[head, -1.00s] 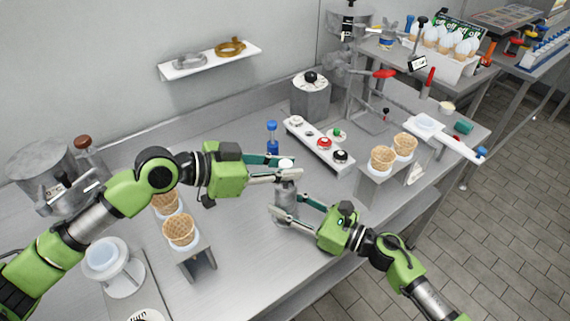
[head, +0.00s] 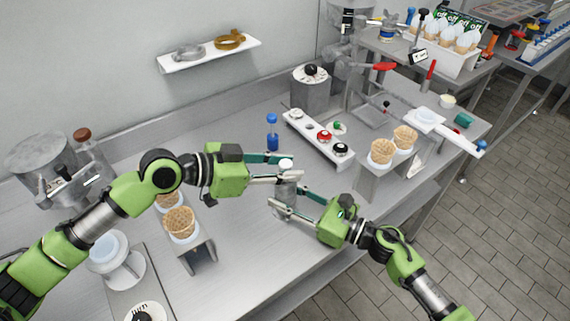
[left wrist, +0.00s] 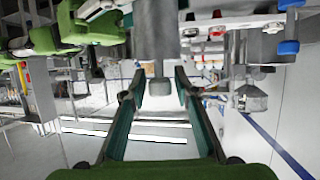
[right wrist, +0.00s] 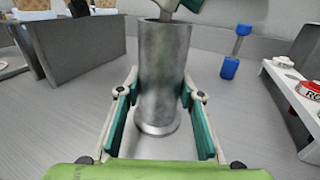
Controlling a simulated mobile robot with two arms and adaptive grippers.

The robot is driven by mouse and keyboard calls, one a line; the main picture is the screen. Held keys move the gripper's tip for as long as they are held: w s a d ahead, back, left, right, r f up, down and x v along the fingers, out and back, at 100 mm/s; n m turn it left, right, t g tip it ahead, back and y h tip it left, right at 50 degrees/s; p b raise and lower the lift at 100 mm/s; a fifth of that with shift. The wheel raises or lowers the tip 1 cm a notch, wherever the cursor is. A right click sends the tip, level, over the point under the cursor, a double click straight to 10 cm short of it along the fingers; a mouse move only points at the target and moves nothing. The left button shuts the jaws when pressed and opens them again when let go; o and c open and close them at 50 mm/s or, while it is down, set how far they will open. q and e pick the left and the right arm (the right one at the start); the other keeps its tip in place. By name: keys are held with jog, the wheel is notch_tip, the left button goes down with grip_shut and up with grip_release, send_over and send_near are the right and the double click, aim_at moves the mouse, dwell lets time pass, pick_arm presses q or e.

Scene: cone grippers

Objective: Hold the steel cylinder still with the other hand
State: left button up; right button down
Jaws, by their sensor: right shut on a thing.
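The steel cylinder (head: 287,192) stands upright on the metal worktop, with a pale top (head: 286,163). My right gripper (head: 287,201) is shut on its side. In the right wrist view, the fingers (right wrist: 160,88) lie on both sides of the grey cylinder body (right wrist: 162,65), above its flared foot. My left gripper (head: 288,166) is open around the narrow top. In the left wrist view, its two fingers (left wrist: 160,88) stand apart with the narrow knob (left wrist: 158,92) between them and small gaps at its sides. The left fingers partly cover the cylinder's top in the head view.
A blue-capped bottle (head: 272,134) stands behind the left gripper. A tray with coloured buttons (head: 300,122) lies further back. Cone stands hold waffle cones at left (head: 179,222) and right (head: 382,151). The worktop in front of the cylinder (head: 245,250) is clear.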

pick_arm(q)
jog(key=shift+o, duration=0.2)
dwell(0.3)
jog(key=s+a+r, duration=0.1)
jog(key=s+a, duration=0.2)
jog(key=a, duration=0.4)
jog(key=s+a+r, duration=0.1)
jog(key=s+a, duration=0.3)
jog(key=a, duration=0.4)
pick_arm(e)
jog(key=c, duration=1)
grip_release()
jog(key=o, duration=0.6)
jog(key=shift+c, duration=0.2)
jog(key=shift+d, duration=0.1)
